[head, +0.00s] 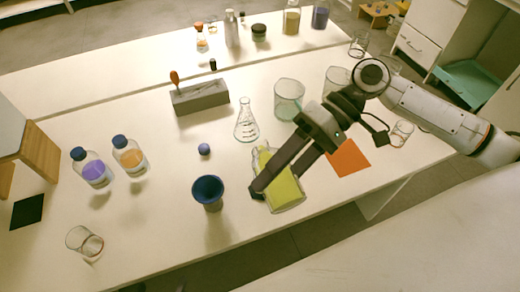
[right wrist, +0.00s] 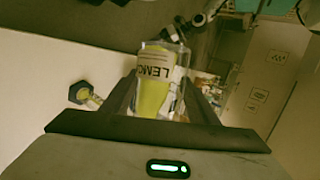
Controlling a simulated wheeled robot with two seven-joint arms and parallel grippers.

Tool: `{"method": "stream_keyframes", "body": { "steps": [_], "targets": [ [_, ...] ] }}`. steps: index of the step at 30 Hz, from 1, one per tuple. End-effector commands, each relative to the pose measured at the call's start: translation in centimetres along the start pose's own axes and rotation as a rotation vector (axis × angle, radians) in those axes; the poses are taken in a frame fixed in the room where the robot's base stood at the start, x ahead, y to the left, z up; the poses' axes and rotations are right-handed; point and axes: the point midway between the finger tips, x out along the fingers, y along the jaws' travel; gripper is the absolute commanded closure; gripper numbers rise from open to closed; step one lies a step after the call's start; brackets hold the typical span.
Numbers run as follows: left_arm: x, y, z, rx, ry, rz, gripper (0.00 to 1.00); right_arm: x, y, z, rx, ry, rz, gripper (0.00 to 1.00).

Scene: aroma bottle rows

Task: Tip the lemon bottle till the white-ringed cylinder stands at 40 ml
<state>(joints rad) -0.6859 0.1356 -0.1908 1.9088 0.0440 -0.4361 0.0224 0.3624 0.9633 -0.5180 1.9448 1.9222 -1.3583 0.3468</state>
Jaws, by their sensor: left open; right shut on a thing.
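The lemon bottle (head: 287,195) is a clear vessel with yellow-green liquid, held strongly tilted near the table's front edge. Its LEMON label shows in the right wrist view (right wrist: 154,72). My right gripper (head: 272,182) is shut on it, fingers on either side. A dark blue cup-like vessel (head: 207,192) stands just left of the bottle; its contents cannot be read. I cannot make out a white-ringed cylinder or a level mark. A small dark hexagonal piece with a yellowish part (right wrist: 84,95) shows left of the bottle in the wrist view. My left gripper is not in view.
Purple (head: 91,168) and orange (head: 129,156) blue-capped bottles stand left. An orange mat (head: 349,158) lies right. An empty glass (head: 85,242) sits front left.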

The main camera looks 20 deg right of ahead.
Motion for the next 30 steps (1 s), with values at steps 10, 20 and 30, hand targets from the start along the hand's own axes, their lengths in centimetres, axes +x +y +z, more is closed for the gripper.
{"method": "stream_keyframes", "body": {
  "steps": [10,20,30],
  "targets": [
    [-0.01,0.00,-0.01,0.000,0.000,0.000,0.24,-0.03,-0.12,-0.04,0.002,-0.001,-0.003,0.80],
    [-0.01,0.00,-0.01,0.000,0.000,0.000,0.24,-0.02,-0.06,-0.07,0.025,-0.018,-0.010,0.80],
    [-0.02,0.01,-0.01,0.000,0.000,0.000,0.24,0.01,-0.04,-0.11,0.050,-0.034,-0.018,0.80]
  ]
}}
